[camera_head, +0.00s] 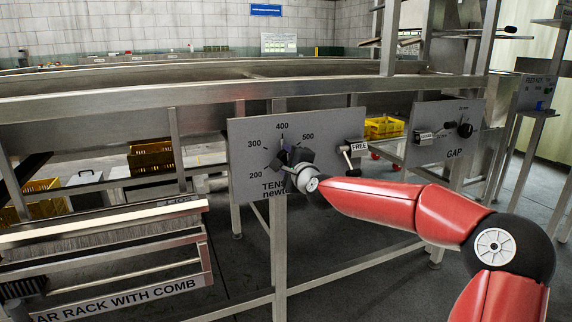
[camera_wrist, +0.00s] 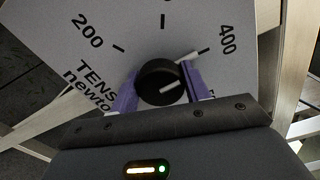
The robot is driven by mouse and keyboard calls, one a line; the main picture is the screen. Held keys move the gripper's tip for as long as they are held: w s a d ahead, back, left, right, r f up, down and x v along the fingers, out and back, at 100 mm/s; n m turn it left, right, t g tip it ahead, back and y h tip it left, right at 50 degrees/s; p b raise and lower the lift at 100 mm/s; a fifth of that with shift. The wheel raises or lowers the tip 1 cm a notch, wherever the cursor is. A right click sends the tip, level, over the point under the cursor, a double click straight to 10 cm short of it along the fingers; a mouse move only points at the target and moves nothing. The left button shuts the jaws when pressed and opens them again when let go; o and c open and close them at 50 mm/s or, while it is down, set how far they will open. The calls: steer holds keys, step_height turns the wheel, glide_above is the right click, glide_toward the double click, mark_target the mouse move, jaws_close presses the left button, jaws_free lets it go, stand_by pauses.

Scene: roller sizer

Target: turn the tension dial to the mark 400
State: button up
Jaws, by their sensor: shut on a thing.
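My gripper (camera_wrist: 160,92) is shut on the knob, with one purple finger on each side. In the wrist view the panel looks turned, with the 400 mark (camera_wrist: 227,40) at upper right. A white pointer (camera_wrist: 189,57) runs out from the knob and lines up with the 400 tick, as far as I can tell. In the head view my gripper (camera_head: 290,158) hides most of the dial.
A lever with a FREE label (camera_head: 359,147) sits at the panel's right edge, close to my wrist. A GAP panel (camera_head: 430,115) with a black knob stands further right. A comb rack (camera_head: 105,240) is at lower left. Yellow crates (camera_head: 150,158) stand behind the frame.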

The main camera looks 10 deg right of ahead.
steer(key=shift+f+m, duration=0.1)
steer(key=shift+m, duration=0.3)
steer(key=o, duration=1)
steer(key=shift+s, duration=0.1)
steer(key=b+v, duration=0.1)
steer(key=v, duration=0.6)
steer(key=shift+s+d, duration=0.15)
steer(key=shift+s, duration=0.15)
